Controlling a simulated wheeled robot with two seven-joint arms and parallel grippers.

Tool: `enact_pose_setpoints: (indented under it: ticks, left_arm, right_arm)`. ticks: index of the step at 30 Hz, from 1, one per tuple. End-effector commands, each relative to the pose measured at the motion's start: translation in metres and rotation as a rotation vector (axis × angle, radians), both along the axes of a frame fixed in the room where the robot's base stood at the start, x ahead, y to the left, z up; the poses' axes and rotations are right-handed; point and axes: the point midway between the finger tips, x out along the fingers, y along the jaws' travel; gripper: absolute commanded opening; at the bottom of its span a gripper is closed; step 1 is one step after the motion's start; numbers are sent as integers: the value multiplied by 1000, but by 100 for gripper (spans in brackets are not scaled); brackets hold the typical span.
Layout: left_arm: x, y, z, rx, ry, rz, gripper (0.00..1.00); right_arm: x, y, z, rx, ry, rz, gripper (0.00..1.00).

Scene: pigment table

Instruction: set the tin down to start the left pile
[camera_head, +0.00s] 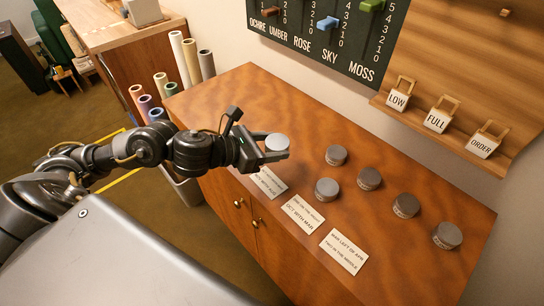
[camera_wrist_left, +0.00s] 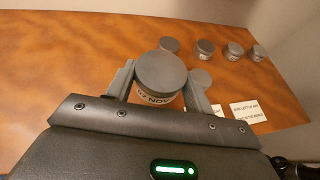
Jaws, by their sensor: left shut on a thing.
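My left gripper (camera_head: 274,152) is shut on a grey-lidded tin (camera_head: 278,142), over the left part of the wooden table (camera_head: 232,100), near the leftmost white card (camera_head: 269,182). In the left wrist view the held tin (camera_wrist_left: 161,76) sits upright between the two fingers (camera_wrist_left: 160,88), its label partly readable. It looks raised above the table, but the exact gap is hidden. Several other tins stand apart on the table, among them a near one (camera_head: 327,189), one behind it (camera_head: 336,155) and one at the far right (camera_head: 447,235). My right gripper is not in view.
Two more printed cards, a middle one (camera_head: 303,214) and a right one (camera_head: 344,250), lie along the front edge. A shelf (camera_head: 450,125) with labelled blocks and a dark board (camera_head: 330,35) are on the wall. Rolled tubes (camera_head: 180,60) stand left. The table's back left is bare.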

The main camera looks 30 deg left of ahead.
Motion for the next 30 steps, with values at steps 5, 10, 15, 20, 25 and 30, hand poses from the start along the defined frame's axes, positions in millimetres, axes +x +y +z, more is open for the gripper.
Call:
enact_pose_setpoints:
  ticks: [5,10,15,20,25,30]
  left_arm:
    - [30,17,-15,-2,6,6,29]
    - [56,30,-43,-6,10,2,29]
    - [74,40,-65,-3,4,1,29]
    - [80,43,-73,-3,2,-1,29]
    - [83,44,-78,-2,3,-1,29]
    - [84,45,-100,-5,7,0,29]
  right_arm:
    - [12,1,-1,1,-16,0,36]
    - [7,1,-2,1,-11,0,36]
    - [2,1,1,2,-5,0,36]
    - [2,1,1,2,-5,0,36]
    - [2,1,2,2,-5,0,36]
    - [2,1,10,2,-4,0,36]
